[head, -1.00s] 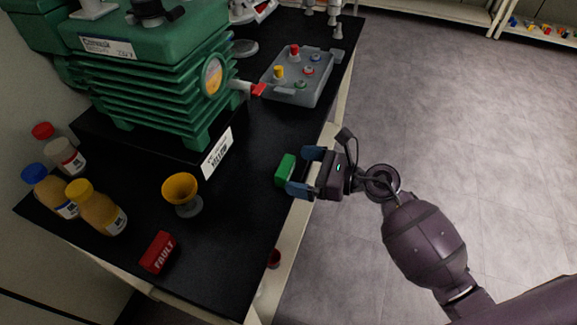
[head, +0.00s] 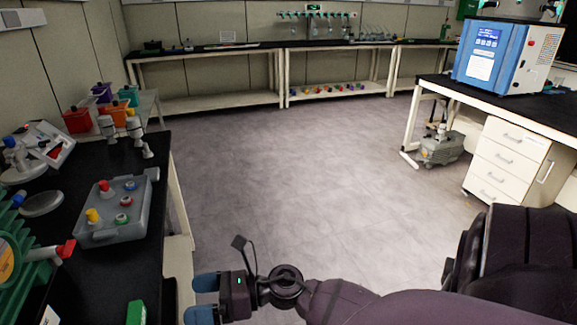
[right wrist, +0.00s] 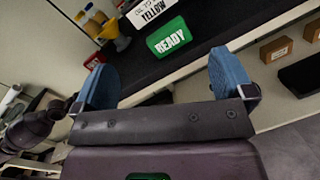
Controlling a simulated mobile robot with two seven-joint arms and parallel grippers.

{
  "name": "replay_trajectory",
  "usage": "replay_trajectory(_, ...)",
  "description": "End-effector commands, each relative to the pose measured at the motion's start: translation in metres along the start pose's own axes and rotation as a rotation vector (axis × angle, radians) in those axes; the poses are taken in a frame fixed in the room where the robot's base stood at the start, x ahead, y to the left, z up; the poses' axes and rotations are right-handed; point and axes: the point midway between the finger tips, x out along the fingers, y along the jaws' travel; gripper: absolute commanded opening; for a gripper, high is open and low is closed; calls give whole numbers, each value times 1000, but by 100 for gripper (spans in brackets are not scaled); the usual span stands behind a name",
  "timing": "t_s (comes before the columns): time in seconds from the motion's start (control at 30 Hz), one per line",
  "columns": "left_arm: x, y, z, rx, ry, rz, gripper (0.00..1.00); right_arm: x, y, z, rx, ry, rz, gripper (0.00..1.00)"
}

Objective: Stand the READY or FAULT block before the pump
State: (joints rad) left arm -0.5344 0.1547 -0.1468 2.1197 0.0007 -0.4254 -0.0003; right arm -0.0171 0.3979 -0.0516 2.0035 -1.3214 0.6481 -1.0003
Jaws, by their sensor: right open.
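The green READY block (right wrist: 168,37) lies on the black bench near its edge, its white lettering showing in the right wrist view. It also shows at the bottom of the head view (head: 136,313). My right gripper (head: 203,300) is open and empty, off the bench edge beside the green block. In the right wrist view its blue fingers (right wrist: 165,78) stand wide apart, with the block beyond them. A red piece (right wrist: 95,60), probably the FAULT block, is partly hidden behind a finger. The green pump (head: 15,270) shows only in part at the left edge. My left gripper is not clearly seen.
A grey tray (head: 112,225) with coloured caps sits on the bench beyond the pump. The floor (head: 290,170) is open in the middle.

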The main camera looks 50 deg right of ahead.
Motion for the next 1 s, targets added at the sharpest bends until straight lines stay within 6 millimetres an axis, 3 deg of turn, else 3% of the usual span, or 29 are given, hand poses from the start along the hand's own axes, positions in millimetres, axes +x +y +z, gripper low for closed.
replay_trajectory(0.27,-4,-2,5,4,-11,-1,0,-56,-10,-25,971,-434,-244,99)
replay_trajectory(0.43,-3,-1,5,3,-10,-1,0,-101,-18,-70,1571,-715,-407,99)
replay_trajectory(0.6,-2,0,2,-2,-5,-1,0,-142,-6,-129,2111,-996,-568,99)
replay_trajectory(0.8,1,2,-1,-9,3,-1,0,-166,18,-176,2487,-1215,-698,99)
replay_trajectory(1.0,2,2,-3,-9,6,-1,0,-170,26,-186,2578,-1271,-728,99)
